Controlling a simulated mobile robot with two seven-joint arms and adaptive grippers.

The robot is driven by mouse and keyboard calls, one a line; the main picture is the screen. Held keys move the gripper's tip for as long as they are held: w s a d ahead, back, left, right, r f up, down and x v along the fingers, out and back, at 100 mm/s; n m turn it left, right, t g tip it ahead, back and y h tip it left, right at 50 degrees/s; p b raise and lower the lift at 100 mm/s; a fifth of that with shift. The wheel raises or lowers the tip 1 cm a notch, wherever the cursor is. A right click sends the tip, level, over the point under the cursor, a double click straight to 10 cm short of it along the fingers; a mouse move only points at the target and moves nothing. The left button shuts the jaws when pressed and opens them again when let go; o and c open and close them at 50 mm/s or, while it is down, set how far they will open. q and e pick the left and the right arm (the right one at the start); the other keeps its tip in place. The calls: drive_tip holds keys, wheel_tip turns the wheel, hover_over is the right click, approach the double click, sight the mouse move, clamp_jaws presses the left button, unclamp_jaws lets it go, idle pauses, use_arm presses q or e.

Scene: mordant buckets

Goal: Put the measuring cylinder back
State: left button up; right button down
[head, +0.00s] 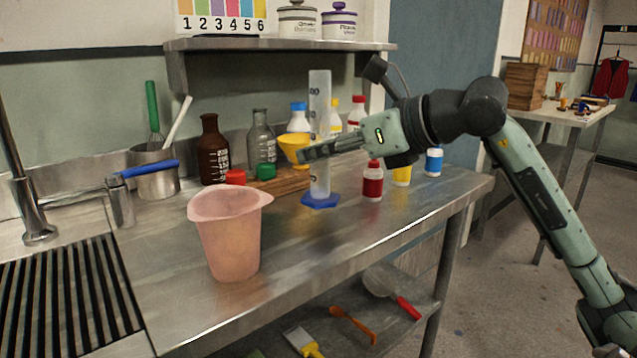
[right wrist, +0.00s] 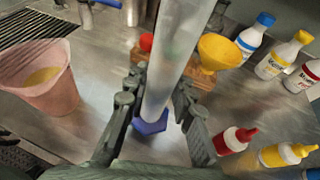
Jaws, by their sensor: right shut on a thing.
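The measuring cylinder (head: 319,95) is tall, clear and upright, with a blue six-sided base (head: 320,201). The base is at or just above the steel counter; I cannot tell which. My right gripper (head: 312,151) reaches in from the right and is shut on the cylinder at mid-height. In the right wrist view the cylinder (right wrist: 178,50) stands between the two fingers (right wrist: 160,110), with its blue base (right wrist: 150,122) beyond them. My left gripper is not in view.
A pink jug (head: 230,238) stands front left on the counter (head: 330,235). Behind the cylinder are a yellow funnel (head: 294,146), brown bottle (head: 213,150), clear bottle (head: 262,138) and white bottles. A red-capped bottle (head: 372,182) stands close to its right. Front counter is clear right of the jug.

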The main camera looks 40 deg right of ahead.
sight(328, 173)
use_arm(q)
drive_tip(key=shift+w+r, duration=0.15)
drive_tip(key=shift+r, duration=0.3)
use_arm(e)
drive_tip(key=shift+f, duration=2.05)
use_arm(q)
drive_tip(key=shift+b, duration=0.3)
use_arm(e)
drive_tip(key=shift+f, duration=0.15)
drive_tip(key=c, duration=1.3)
unclamp_jaws()
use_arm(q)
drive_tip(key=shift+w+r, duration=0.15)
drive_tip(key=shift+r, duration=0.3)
use_arm(e)
drive_tip(key=shift+r+p, duration=0.25)
drive_tip(key=shift+p, duration=0.05)
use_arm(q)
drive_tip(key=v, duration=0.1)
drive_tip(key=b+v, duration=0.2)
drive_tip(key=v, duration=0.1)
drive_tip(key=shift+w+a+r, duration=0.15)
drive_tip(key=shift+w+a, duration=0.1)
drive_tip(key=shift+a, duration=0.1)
use_arm(e)
drive_tip(key=v, duration=1.2)
drive_tip(key=shift+f, duration=0.1)
